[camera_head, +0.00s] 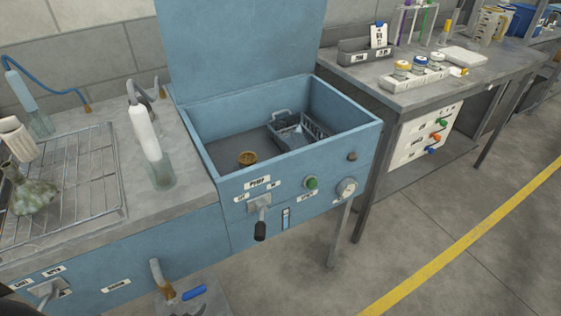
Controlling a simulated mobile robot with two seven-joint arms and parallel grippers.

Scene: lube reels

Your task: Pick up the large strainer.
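A grey rectangular basket with slotted sides and a raised handle (297,131), which looks like the large strainer, sits inside the open blue tank (205,150). It lies toward the back right of the tank floor, near the right wall. A much smaller round brass-coloured cup or strainer (247,158) is near the tank's front left wall.
The tank's blue lid stands raised behind it. At left, a wire rack (75,200) holds a greenish flask (30,190); a white bottle-like fixture (146,133) stands beside the tank. A lever (261,230) and knobs protrude in front. A grey bench (450,85) stands at right.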

